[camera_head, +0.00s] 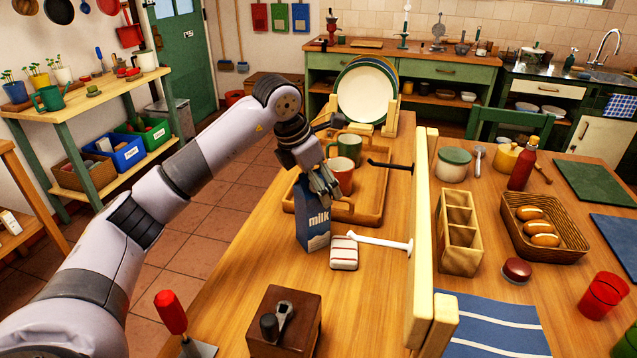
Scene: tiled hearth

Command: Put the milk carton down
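The blue milk carton (313,228) with the white word "milk" is in the middle of the head view, close to upright, above the wooden table (240,265). My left gripper (322,188) comes from above and has its fingers at the carton's top, apparently shut on it. The fingers cover part of the top. I cannot tell whether the carton's bottom touches the table. My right gripper is not in view.
A wooden tray (374,208) with a green mug (348,148) and an orange mug (341,176) lies behind the carton. A red-and-white striped block (344,252) is close to its right. A wooden divider (424,240) stands farther right. A dark wooden box (284,322) is in front.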

